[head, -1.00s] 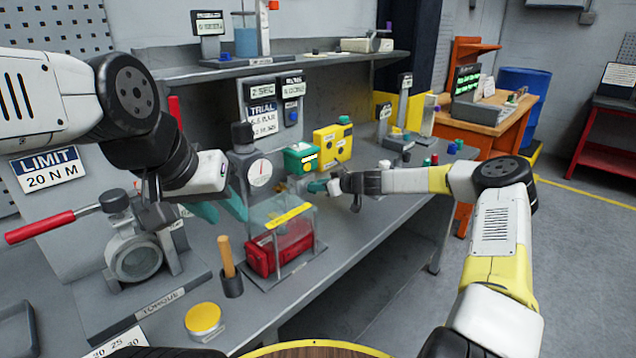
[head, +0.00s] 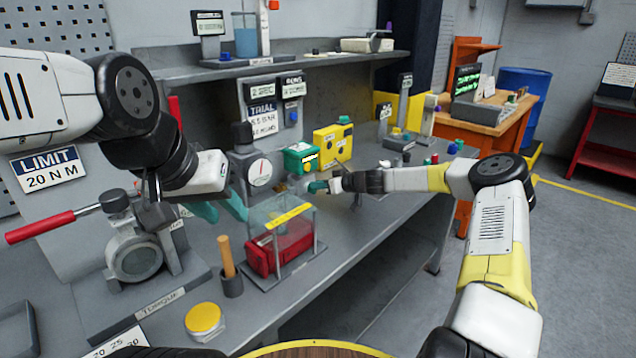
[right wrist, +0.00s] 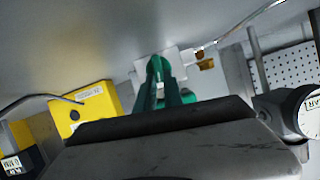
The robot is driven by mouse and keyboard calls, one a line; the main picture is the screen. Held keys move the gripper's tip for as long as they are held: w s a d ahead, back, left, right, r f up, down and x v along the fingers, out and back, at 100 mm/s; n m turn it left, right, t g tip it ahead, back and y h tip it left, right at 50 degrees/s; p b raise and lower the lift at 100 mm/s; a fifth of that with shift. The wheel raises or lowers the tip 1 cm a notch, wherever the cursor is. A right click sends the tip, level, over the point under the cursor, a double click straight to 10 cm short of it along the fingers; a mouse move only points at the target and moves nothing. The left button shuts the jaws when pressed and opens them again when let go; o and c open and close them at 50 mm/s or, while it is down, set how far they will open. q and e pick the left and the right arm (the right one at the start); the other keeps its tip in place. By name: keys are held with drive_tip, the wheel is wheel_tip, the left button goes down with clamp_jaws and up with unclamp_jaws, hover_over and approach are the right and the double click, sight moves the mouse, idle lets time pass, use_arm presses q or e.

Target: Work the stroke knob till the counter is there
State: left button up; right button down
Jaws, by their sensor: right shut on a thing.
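My right gripper (head: 318,187) has teal fingers and reaches in from the right to the front of the grey actuator with the round white dial (head: 260,172). It is shut on what appears to be the stroke knob, which the fingers mostly hide. In the right wrist view the fingers (right wrist: 163,90) meet in front of a pale block (right wrist: 168,64). The panel behind carries two small displays, left (head: 262,91) and right (head: 291,88), above a TRIAL screen (head: 264,118); their figures are too small to read surely. My left gripper (head: 222,206) is open and empty, left of the actuator.
A clear box (head: 284,225) with a red block inside stands in front of the actuator. Green (head: 300,158) and yellow (head: 333,146) boxes stand behind my right gripper. A pot with a wooden handle (head: 227,257) and a yellow-topped button (head: 204,318) are near the front edge.

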drive_tip(key=shift+w+d+f+m+g+y, duration=0.15)
drive_tip(key=shift+m+g+y, duration=0.15)
drive_tip(key=shift+m, duration=0.35)
drive_tip(key=shift+w+d+r+m+g+y, duration=0.15)
drive_tip(key=shift+m+g+y, duration=0.15)
drive_tip(key=shift+m, duration=0.4)
drive_tip(key=shift+w+d+f+m+g+y, duration=0.2)
drive_tip(key=shift+m+y, duration=0.2)
drive_tip(key=shift+m, duration=0.25)
drive_tip(key=c, duration=1.5)
unclamp_jaws()
drive_tip(key=shift+o, duration=0.2)
drive_tip(key=shift+s, duration=0.1)
drive_tip(key=v, duration=0.7)
drive_tip(key=shift+s+d+r, duration=0.15)
drive_tip(key=shift+d, duration=0.15)
